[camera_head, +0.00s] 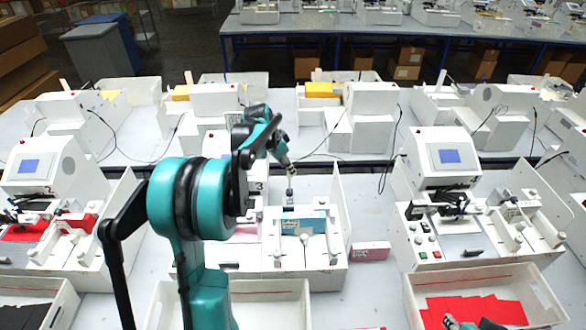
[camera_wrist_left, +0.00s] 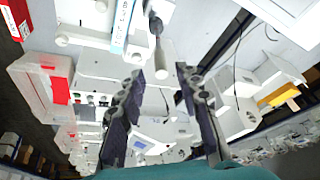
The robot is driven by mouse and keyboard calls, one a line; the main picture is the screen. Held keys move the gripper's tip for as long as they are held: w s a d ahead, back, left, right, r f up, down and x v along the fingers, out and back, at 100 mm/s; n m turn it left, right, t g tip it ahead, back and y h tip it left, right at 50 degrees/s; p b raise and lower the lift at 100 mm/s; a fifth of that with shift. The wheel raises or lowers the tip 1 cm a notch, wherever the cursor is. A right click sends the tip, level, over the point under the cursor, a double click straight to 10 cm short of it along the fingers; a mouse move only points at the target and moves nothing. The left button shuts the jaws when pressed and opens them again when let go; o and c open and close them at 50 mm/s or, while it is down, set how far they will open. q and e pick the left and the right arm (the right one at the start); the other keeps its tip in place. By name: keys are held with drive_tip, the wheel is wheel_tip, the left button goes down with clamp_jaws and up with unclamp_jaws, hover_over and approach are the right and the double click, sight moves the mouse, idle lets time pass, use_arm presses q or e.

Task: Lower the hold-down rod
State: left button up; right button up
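The middle white plotter (camera_head: 300,260) stands on the near table with a blue piece (camera_head: 305,223) in its bed. A short grey rod with a dark knob, which looks like the hold-down rod (camera_head: 290,190), stands roughly upright at the back of that bed. My left gripper (camera_head: 284,160) is just above it, pointing down. In the left wrist view the left gripper's fingers (camera_wrist_left: 158,73) are apart with nothing between them. The rod (camera_wrist_left: 156,30) lies just beyond the fingertips, apart from them. Only a small part of my right gripper (camera_head: 452,321) shows at the bottom edge.
A similar plotter (camera_head: 440,165) stands at the right, another (camera_head: 45,165) at the left. A pink box (camera_head: 370,251) lies beside the middle plotter. A bin of red cards (camera_head: 475,308) is at the lower right. My left arm covers the middle plotter's left part.

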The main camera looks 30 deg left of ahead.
sight(289, 177)
use_arm(q)
drive_tip(key=x, duration=0.2)
drive_tip(key=shift+w+f, duration=0.25)
drive_tip(key=shift+f, duration=0.1)
drive_tip(key=shift+w+f, duration=0.1)
drive_tip(key=shift+f, duration=0.45)
clamp_jaws()
drive_tip(key=shift+d, duration=0.1)
